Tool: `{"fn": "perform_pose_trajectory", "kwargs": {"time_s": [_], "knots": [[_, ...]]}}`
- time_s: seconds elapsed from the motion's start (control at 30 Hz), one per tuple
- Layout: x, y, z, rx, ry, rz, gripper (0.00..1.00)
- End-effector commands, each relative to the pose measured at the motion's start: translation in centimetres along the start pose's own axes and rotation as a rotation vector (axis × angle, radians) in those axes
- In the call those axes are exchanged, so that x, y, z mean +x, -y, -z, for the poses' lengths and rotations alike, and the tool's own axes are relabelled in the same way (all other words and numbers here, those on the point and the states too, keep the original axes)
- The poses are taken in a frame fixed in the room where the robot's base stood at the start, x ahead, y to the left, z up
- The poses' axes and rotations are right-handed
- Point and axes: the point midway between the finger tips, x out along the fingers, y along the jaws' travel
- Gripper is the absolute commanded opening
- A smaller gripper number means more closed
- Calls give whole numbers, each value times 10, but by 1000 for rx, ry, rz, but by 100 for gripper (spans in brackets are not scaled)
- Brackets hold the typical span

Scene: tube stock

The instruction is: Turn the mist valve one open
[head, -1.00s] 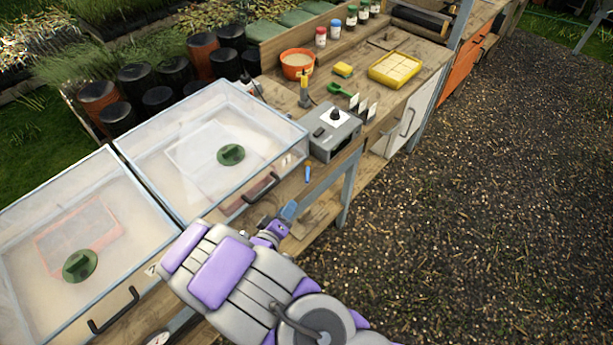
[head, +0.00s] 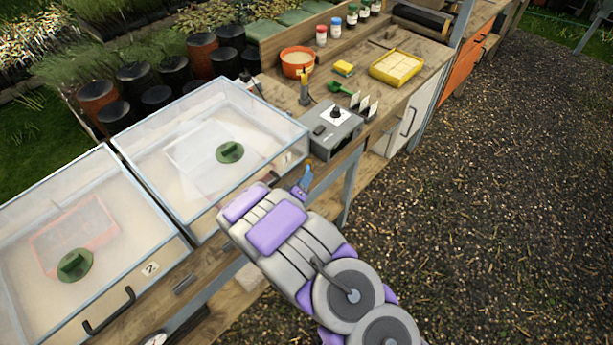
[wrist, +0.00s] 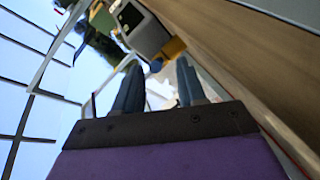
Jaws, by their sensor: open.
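The mist valve's likely handle is a small blue lever (wrist: 156,65) on the front of the bench. In the wrist view it shows small, just beyond and between my fingertips. In the head view my gripper (head: 304,178) reaches the bench front below the grey control box and largely hides the lever. My gripper also shows in the wrist view (wrist: 160,76), with its two dark blue fingers apart and nothing held. I cannot tell whether the fingers touch the lever. The valve's number cannot be read.
Two clear-lidded propagation boxes (head: 190,108) with green vent knobs stand left, the nearer labelled 2 (head: 150,269). The grey control box (head: 335,130) sits just above my gripper. A yellow tray (head: 397,68) and orange bowl (head: 297,62) stand behind. The gravel ground (head: 490,200) at right is clear.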

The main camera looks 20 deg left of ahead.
Motion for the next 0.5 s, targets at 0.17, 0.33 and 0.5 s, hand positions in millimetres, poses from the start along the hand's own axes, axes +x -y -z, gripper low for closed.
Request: {"fn": "perform_pose_trajectory", "kwargs": {"time_s": [0.17,0.33,0.5], "knots": [[25,0,-2,1,2,0,40],[37,-1,0,1,0,0,40],[39,-1,0,-1,-1,0,40]]}}
